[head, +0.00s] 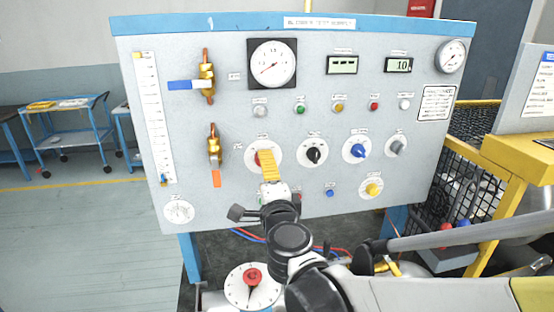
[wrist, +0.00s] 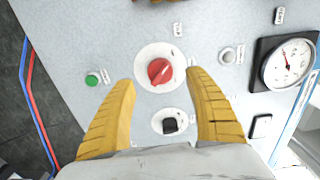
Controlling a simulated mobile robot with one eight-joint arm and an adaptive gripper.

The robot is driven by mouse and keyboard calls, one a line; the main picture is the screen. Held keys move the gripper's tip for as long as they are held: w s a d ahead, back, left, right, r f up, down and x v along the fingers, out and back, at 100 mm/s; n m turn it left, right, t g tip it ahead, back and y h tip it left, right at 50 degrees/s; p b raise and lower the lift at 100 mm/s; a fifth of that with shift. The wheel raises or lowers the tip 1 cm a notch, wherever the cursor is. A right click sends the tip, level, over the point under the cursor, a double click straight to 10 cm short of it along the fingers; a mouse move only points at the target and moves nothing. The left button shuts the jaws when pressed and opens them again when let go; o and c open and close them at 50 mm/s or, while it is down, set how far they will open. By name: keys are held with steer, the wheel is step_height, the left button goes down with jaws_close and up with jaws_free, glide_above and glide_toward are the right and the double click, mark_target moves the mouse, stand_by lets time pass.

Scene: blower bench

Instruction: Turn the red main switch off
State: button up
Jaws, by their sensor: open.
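The red main switch (wrist: 160,72) is a red rotary knob on a round white plate (wrist: 144,52) on the panel. Its ridge slants from lower left to upper right in the wrist view. In the head view only a sliver of the red switch (head: 257,158) shows beside my yellow fingers. My gripper (wrist: 162,78) is open and empty, its fingertips on either side of the knob with gaps on both sides. It also shows in the head view (head: 266,155), in front of the switch. Whether the tips reach knob depth, I cannot tell.
A black knob (head: 313,152), a blue knob (head: 356,151) and a grey knob (head: 397,146) sit to the right. A green button (wrist: 92,79) is near my left finger. A valve with an orange handle (head: 215,160) is left of my gripper. A red-centred dial (head: 252,288) stands below.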

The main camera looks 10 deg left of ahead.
steer(key=v, duration=0.6)
steer(key=shift+s+d+r, duration=0.1)
steer(key=shift+r, duration=0.05)
